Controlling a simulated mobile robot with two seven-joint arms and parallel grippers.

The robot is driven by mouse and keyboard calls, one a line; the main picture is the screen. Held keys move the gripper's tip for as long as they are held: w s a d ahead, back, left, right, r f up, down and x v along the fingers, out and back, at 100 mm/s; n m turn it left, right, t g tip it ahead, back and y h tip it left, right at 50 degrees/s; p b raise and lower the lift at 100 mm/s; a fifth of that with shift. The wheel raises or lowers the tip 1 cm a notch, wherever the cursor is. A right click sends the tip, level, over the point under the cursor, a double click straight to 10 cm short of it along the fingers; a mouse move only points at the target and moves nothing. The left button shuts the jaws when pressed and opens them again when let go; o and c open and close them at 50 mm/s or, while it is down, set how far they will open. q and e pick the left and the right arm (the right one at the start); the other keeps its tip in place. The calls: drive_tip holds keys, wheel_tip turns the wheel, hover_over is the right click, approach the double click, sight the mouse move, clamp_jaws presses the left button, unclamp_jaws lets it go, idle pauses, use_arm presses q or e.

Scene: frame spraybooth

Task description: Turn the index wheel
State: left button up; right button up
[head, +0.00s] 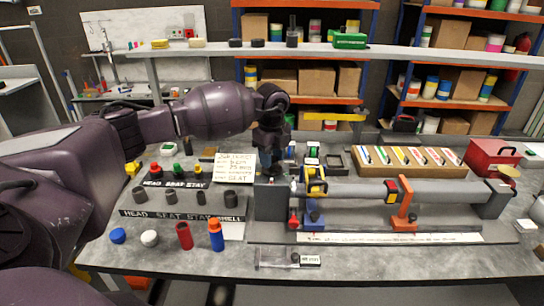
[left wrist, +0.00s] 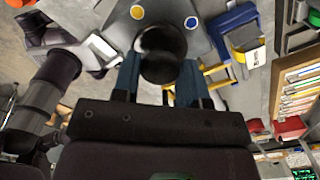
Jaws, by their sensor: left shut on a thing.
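My left gripper (head: 270,158) points down over the left end block of the long grey tube fixture (head: 345,192) on the bench. In the left wrist view, its two blue-grey fingers (left wrist: 160,82) are shut on a dark round knob (left wrist: 162,42), which looks like the index wheel. The knob stands between the fingers; a flat grey plate with a yellow dot and a blue dot lies behind it. In the head view the gripper mostly hides the wheel, so I cannot tell its angle. My right gripper is not in view.
Left of the fixture are labelled racks with dark caps (head: 188,196), a red cylinder (head: 184,236) and an orange-blue bottle (head: 216,235). A handwritten card (head: 236,164) stands close to the gripper. Yellow, red and orange clamps (head: 405,203) line the tube.

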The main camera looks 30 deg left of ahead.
use_arm(q)
drive_tip(key=shift+r, duration=0.1)
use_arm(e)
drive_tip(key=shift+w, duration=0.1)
use_arm(q)
drive_tip(key=o, duration=0.9)
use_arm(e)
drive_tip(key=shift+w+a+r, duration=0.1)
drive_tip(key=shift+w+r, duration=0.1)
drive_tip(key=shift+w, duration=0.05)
use_arm(q)
wheel_tip(320, 180, up, 11)
drive_tip(key=shift+f+b, duration=0.1)
drive_tip(key=shift+b, duration=0.5)
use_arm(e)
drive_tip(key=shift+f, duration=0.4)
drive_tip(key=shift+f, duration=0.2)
